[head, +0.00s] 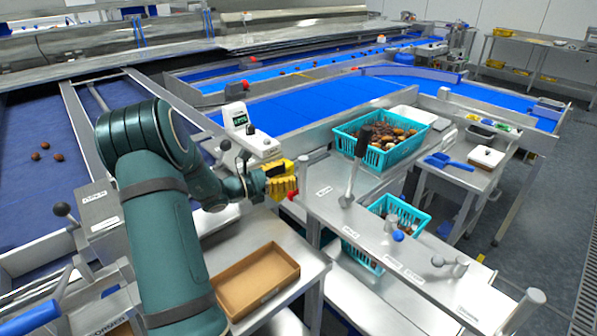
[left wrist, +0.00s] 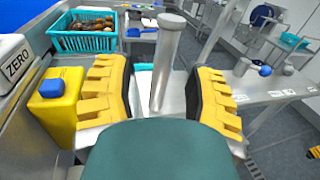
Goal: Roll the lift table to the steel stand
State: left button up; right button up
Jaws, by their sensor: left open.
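My left gripper (head: 283,180) has yellow ribbed fingers, held level at the left end of a labelled steel table (head: 330,208). The fingers are open. In the left wrist view, an upright grey steel post (left wrist: 165,65) stands in the gap between the open fingers (left wrist: 165,95); contact with either finger cannot be told. The labelled table carries levers and knobs. A lower steel stand (head: 470,178) with a blue scoop is behind it at the right. Which of these is the lift table is unclear.
An open cardboard box (head: 255,310) lies on a steel surface in front. Blue conveyors (head: 300,105) run behind. Grey floor (head: 545,215) is clear at right.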

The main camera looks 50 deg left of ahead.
pick_arm(q)
jog(key=v, duration=0.7)
jog(key=shift+s+a, duration=0.1)
jog(key=shift+a, duration=0.05)
dwell(0.4)
